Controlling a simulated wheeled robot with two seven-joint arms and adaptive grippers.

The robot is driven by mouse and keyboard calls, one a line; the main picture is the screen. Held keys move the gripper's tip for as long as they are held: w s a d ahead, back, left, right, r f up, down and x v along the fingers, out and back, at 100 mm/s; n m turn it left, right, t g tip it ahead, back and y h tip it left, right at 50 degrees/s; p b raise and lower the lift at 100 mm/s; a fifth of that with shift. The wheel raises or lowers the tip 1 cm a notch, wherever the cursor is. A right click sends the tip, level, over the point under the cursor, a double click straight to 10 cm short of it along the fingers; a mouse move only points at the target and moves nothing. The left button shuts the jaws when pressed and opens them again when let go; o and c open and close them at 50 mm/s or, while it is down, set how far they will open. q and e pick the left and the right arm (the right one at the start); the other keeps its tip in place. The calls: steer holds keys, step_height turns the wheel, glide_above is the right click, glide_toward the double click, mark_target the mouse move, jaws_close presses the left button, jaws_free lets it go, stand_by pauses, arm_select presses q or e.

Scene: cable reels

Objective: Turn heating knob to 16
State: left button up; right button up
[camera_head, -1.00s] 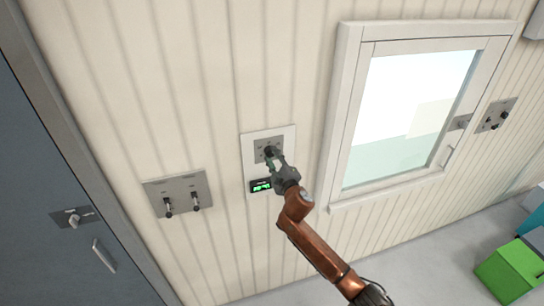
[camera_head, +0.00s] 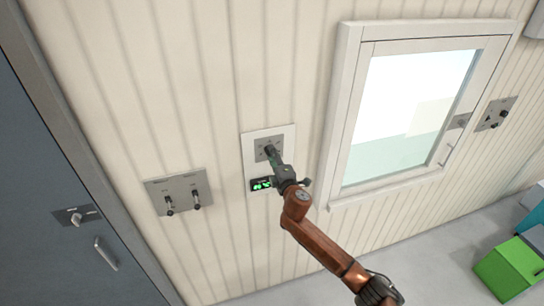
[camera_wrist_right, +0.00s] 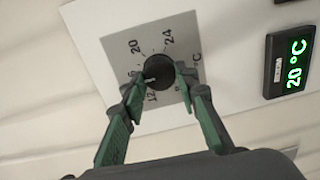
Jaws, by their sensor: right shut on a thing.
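The heating knob (camera_wrist_right: 158,72) is a round dark knob on a grey dial plate (camera_wrist_right: 110,48), with 12, 20 and 24 legible around it. A number between 12 and 20 is partly hidden by a finger. A pale mark on the knob faces lower left, roughly towards that side. The display (camera_wrist_right: 290,62) reads 20 °C in green. My right gripper (camera_wrist_right: 162,82) is shut on the knob, one green-padded finger on each side. In the head view, the right gripper (camera_head: 272,156) covers most of the knob. My left gripper is not in view.
A switch plate with two levers (camera_head: 180,192) is left of the heating panel. A window (camera_head: 410,110) is to the right, with another switch plate (camera_head: 496,114) beyond it. A dark door (camera_head: 60,170) is at far left, and a green box (camera_head: 512,268) stands at lower right.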

steer(key=o, duration=1.1)
steer(key=shift+o, duration=0.2)
steer(key=v, duration=1.2)
